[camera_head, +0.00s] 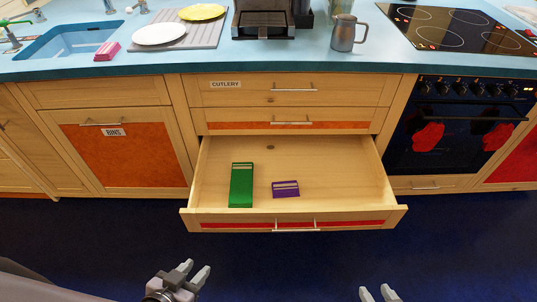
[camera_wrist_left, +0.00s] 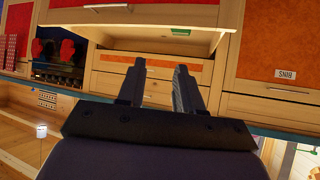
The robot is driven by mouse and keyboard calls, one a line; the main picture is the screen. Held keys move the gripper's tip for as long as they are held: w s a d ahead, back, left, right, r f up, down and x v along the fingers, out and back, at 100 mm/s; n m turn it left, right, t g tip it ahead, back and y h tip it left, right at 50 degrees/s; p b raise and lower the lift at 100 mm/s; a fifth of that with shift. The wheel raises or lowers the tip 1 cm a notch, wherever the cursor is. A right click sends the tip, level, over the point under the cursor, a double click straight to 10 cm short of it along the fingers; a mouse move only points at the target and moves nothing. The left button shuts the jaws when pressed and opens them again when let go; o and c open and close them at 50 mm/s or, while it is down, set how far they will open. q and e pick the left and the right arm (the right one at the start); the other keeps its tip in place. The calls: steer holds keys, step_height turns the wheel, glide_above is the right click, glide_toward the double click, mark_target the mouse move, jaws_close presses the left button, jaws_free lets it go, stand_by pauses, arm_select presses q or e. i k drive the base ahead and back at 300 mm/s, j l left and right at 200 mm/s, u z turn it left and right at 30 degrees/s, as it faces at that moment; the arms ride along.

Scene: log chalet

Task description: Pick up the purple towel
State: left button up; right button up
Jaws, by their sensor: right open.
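The purple towel (camera_head: 285,188) is a small folded piece with pale stripes, lying flat in the open bottom drawer (camera_head: 340,180), right of the drawer's middle-left area. My left gripper (camera_head: 189,272) is low in the head view, in front of and left of the drawer. Its fingers are apart with nothing between them, as the left wrist view (camera_wrist_left: 160,85) also shows. My right gripper (camera_head: 378,293) is at the bottom edge of the head view, right of the towel and in front of the drawer. It is open and empty. Neither gripper touches the towel.
A green towel (camera_head: 241,186) lies left of the purple one in the drawer. The drawer front (camera_head: 290,224) juts out over the dark blue floor (camera_head: 110,230). The oven (camera_head: 455,125), with red cloths on its handle, stands to the right. The drawer's right side is bare.

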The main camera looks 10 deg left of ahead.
mark_target(284, 189)
steer(key=i+l, duration=0.15)
steer(key=l, duration=0.2)
steer(key=i+l+z, duration=0.1)
steer(key=l, duration=0.25)
steer(key=i+l, duration=0.2)
steer(key=l, duration=0.15)
steer(key=i, duration=0.4)
steer(key=l+z, duration=0.05)
